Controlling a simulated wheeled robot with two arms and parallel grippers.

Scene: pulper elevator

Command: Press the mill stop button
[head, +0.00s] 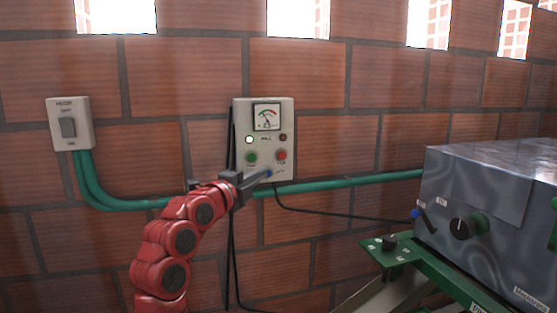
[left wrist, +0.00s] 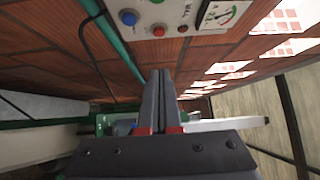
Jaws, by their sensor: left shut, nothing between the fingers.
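The grey mill control box (head: 240,125) hangs on the brick wall with a meter at its top. Its red stop button (head: 282,155) is at the lower right and is uncovered. A green button (head: 251,157) sits left of it. My left gripper (head: 262,174) is shut and empty, with its tips in front of the box's lower edge, below the red button. In the left wrist view the shut fingers (left wrist: 160,75) point past the box. The red button (left wrist: 158,31) and a blue button (left wrist: 128,17) show above them, apart from the fingers.
A switch box (head: 69,124) is at left. Green conduit (head: 350,181) runs along the wall. A grey machine (head: 490,220) on a green frame stands at right.

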